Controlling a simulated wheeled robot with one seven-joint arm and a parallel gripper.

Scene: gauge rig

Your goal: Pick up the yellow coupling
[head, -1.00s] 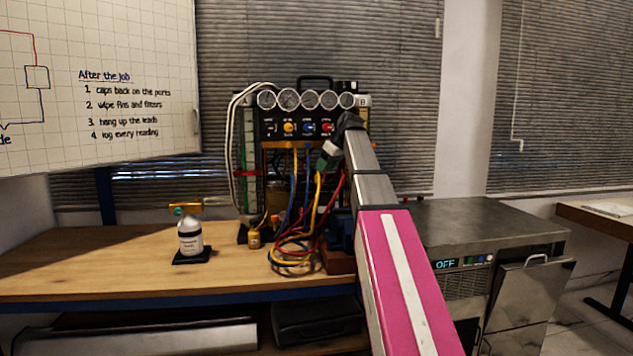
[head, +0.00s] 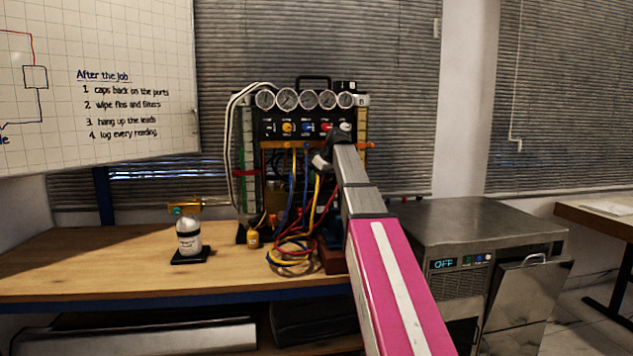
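A small yellow piece (head: 253,239), which looks like the yellow coupling, stands on the wooden bench at the front left foot of the gauge rig (head: 247,150). A yellow hose (head: 316,190) hangs down the rig's front and coils on the bench; I cannot tell where its end lies. My gripper (head: 320,162) is at the far end of my arm, in front of the rig below the gauges. It is above and to the right of the yellow piece, apart from it. Its fingers are too small and too hidden by my wrist to tell open from shut.
Blue and red hoses (head: 292,185) hang beside the yellow one and tangle on the bench (head: 110,265). A steel machine (head: 480,225) reading OFF stands right. The bench's left front is clear.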

